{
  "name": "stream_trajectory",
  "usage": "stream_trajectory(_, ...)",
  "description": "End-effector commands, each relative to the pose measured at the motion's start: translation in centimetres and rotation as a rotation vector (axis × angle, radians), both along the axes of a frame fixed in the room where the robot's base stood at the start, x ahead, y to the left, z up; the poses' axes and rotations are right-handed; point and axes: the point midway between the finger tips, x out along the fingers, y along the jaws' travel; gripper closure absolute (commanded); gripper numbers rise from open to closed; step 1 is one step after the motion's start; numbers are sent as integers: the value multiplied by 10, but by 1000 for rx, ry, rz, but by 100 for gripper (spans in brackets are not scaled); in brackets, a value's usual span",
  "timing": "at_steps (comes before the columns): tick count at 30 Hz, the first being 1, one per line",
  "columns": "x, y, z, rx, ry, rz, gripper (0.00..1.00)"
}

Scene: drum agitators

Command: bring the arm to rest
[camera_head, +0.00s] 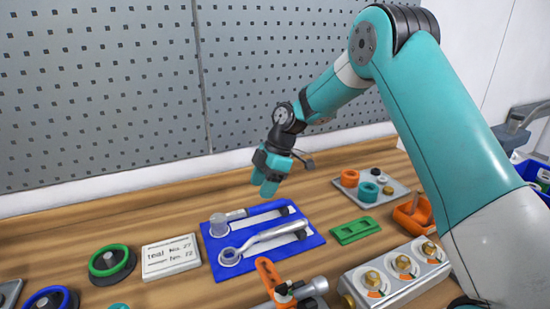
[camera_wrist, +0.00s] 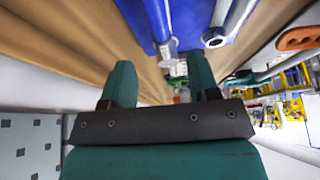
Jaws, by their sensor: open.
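My gripper (camera_head: 265,183) is in the air above the wooden workbench, behind the blue tool mat, in the head camera view. Its teal jaws are apart with nothing between them. They also show in the wrist view (camera_wrist: 162,88), pointing toward the bench. My teal and white arm reaches in from the right side of the head camera view, bent at a high elbow. The gripper touches nothing that I can see.
A grey perforated panel (camera_head: 100,90) stands behind the bench.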

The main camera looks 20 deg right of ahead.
Motion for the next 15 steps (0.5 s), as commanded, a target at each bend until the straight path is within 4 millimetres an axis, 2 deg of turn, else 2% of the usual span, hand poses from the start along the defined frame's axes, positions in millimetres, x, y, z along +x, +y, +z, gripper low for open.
stream_trajectory(6,2,-24,50,-1,-4,-3,45)
stream_trajectory(12,2,-37,80,0,-2,-1,45)
stream_trajectory(15,1,-40,87,0,0,-1,45)
